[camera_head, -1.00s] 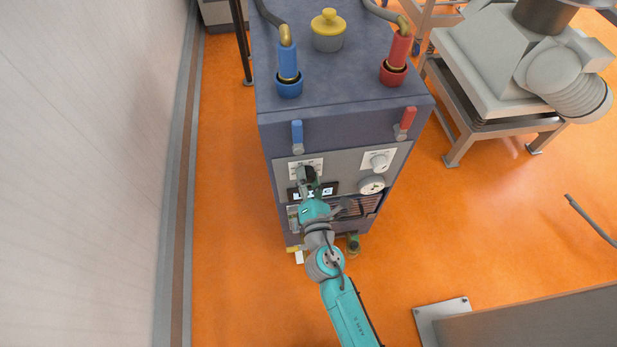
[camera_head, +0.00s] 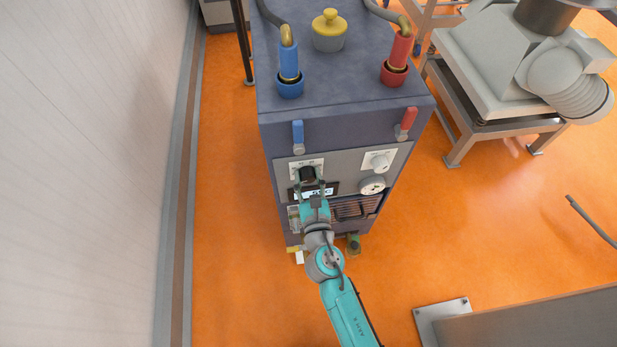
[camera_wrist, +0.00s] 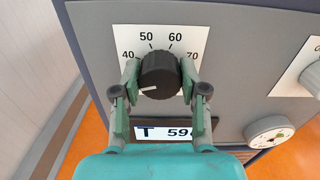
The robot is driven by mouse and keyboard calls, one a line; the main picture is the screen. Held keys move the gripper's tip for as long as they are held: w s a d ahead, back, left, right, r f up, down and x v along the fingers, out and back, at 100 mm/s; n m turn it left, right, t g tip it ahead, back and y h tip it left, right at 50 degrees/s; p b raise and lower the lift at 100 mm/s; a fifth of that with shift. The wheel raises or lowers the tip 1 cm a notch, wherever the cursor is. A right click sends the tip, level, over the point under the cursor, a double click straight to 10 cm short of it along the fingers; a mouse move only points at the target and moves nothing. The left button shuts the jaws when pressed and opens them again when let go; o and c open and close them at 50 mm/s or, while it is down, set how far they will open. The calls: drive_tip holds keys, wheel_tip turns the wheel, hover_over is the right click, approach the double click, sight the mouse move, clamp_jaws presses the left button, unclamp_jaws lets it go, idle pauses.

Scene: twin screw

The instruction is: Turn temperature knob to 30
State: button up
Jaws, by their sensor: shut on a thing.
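The temperature knob (camera_wrist: 158,68) is black and round, on a white scale plate (camera_wrist: 172,33) with the numbers 40, 50, 60 and 70 showing. Its white mark points to the left and slightly down, below the 40; the lower part of the scale is hidden by my fingers. My gripper (camera_wrist: 160,76) is shut on the knob, one finger on each side. In the head view the knob (camera_head: 307,174) sits at the upper left of the panel.
A white knob (camera_head: 379,161) and a round gauge (camera_head: 372,185) are to the right on the panel. Blue (camera_head: 298,136) and red (camera_head: 405,122) handles stick out above.

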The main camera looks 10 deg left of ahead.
drive_tip(key=shift+n, duration=0.6)
drive_tip(key=o, duration=1.1)
drive_tip(key=shift+o, duration=0.2)
drive_tip(key=shift+s, duration=0.1)
drive_tip(key=v, duration=1.2)
